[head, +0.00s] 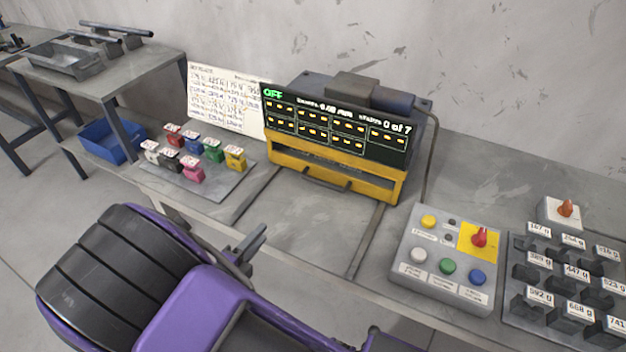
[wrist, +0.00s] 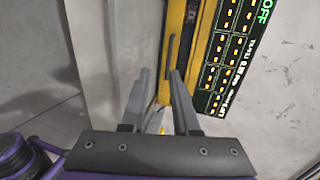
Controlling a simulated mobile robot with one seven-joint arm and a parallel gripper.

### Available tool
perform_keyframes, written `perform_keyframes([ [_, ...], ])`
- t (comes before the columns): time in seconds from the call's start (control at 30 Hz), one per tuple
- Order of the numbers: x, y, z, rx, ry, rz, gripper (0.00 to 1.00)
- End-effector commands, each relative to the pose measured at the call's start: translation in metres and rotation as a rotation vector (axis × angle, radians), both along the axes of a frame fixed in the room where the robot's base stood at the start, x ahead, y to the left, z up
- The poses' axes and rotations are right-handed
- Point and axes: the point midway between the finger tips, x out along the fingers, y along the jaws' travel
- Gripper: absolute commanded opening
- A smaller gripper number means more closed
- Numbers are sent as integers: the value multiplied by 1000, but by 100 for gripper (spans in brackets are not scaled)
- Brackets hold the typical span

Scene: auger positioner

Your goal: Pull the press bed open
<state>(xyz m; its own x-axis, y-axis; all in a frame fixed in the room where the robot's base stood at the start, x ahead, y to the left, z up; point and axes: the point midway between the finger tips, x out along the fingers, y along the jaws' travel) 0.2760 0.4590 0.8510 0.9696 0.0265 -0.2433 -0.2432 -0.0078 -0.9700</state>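The press (head: 352,88) stands at the back of the bench with a dark display reading OFF. Its yellow front (head: 384,188) sits low under the display, at the back end of two dark rails on the bench. A dark bar handle (head: 328,181) runs along the yellow front; the handle also shows in the wrist view (wrist: 171,54), beyond my fingertips. My gripper (head: 256,240) is over the front edge of the bench, short of the handle. In the wrist view my gripper (wrist: 159,76) has its two fingers apart with nothing between them.
A control box (head: 440,259) with coloured buttons and a red lever stands right of the rails. A rack of labelled weights (head: 565,270) is at the far right. A tray (head: 215,185) of small coloured blocks lies left. The bench between the rails is clear.

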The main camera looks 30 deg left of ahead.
Motion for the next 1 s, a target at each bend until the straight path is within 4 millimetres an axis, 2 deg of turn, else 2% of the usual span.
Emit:
perform_keyframes([
  [0.4, -98, -2, 25, 0, 1, 3, 29],
  [0.6, -134, -4, 34, 0, 0, 1, 29],
  [0.8, -150, -4, 38, -1, 0, -1, 29],
  [1.0, -152, -5, 38, -1, 0, -1, 29],
])
